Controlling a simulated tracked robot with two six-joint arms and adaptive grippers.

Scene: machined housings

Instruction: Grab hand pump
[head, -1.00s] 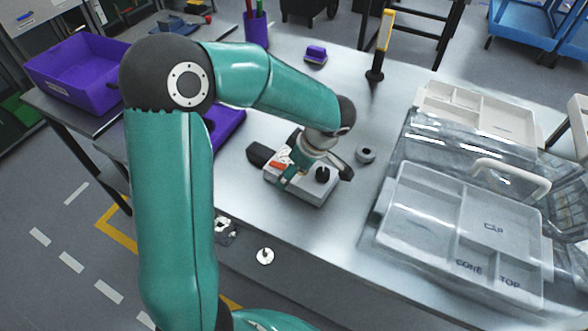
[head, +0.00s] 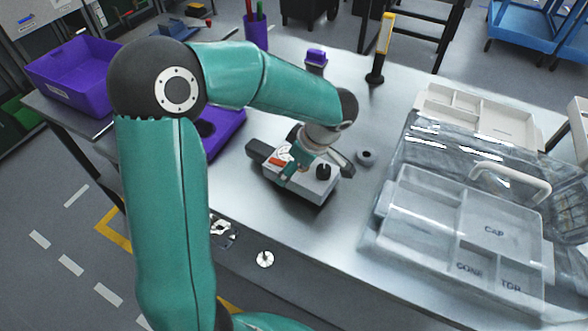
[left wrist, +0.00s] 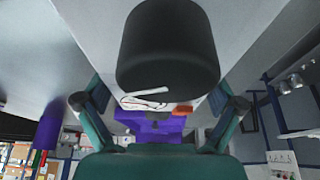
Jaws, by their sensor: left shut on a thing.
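The hand pump (head: 316,187) looks like a light grey box with a black cylindrical handle to its left, a black knob on top and an orange-red patch. It is near the middle of the table. My left gripper (head: 299,168) comes down over it from above and is shut on it; the arm's wrist hides part of it. In the left wrist view a large black cylinder (left wrist: 168,48), apparently part of the pump, fills the top centre, with a green finger on either side of the gripper (left wrist: 160,104). Whether the pump touches the table is unclear. My right gripper is not in view.
A small grey ring (head: 366,157) lies right of the pump. A labelled grey tray (head: 412,240) with a clear lid covers the right side. A purple bin (head: 75,85), pen cup (head: 256,31) and yellow-handled tool (head: 384,40) stand farther back.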

